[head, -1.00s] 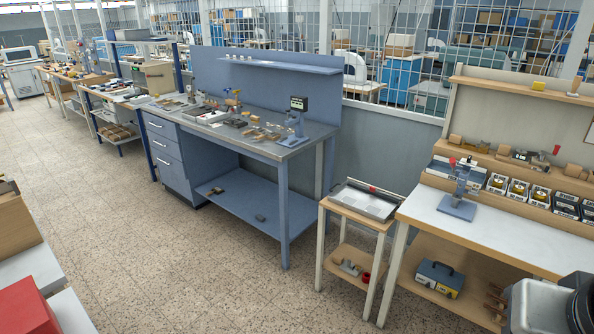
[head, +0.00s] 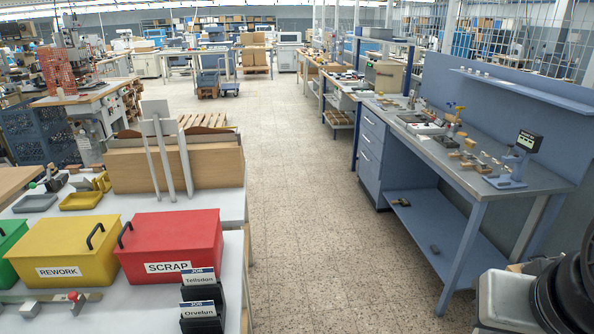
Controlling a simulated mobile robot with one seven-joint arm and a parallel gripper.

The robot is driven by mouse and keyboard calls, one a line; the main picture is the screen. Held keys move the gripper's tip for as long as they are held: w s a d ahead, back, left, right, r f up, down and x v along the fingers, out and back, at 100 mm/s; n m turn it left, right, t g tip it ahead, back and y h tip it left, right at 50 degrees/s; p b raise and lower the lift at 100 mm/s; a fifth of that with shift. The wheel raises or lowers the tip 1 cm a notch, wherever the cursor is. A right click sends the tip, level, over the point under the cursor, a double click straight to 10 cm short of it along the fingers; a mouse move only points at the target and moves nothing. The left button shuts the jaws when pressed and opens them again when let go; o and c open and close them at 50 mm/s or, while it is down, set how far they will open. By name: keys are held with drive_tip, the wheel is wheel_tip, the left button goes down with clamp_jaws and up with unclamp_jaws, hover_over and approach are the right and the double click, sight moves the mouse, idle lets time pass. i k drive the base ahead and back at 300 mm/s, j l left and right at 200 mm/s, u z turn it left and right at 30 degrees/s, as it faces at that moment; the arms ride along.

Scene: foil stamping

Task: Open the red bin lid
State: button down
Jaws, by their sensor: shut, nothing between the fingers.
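The red bin (head: 168,246) stands on a white-topped bench at the lower left and carries a "SCRAP" label on its front. Its lid (head: 175,226) looks closed. A black handle (head: 125,235) shows at the red bin's left edge. My gripper is not in the head view. Only a white and black part of my own arm shows at the lower right edge.
A yellow "REWORK" bin (head: 65,249) stands close left of the red one, with a green bin (head: 10,246) beyond. Black card holders (head: 203,306) stand in front at right. A wooden rack (head: 175,166) is behind. The speckled floor (head: 300,230) is clear; a blue workbench (head: 480,205) stands right.

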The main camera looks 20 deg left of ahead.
sight(193, 229)
drive_tip(key=i+u, duration=0.15)
drive_tip(key=u, duration=0.25)
drive_tip(key=i+u, duration=0.15)
drive_tip(key=u, duration=0.3)
drive_tip(key=i+l+u, duration=0.1)
drive_tip(key=u, duration=0.3)
drive_tip(key=i+l+u, duration=0.1)
drive_tip(key=u, duration=0.35)
drive_tip(key=i+l+u, duration=0.2)
drive_tip(key=u, duration=0.15)
drive_tip(key=i+l+u, duration=0.2)
drive_tip(key=u, duration=0.15)
drive_tip(key=i+l+u, duration=0.15)
drive_tip(key=l+u, duration=0.2)
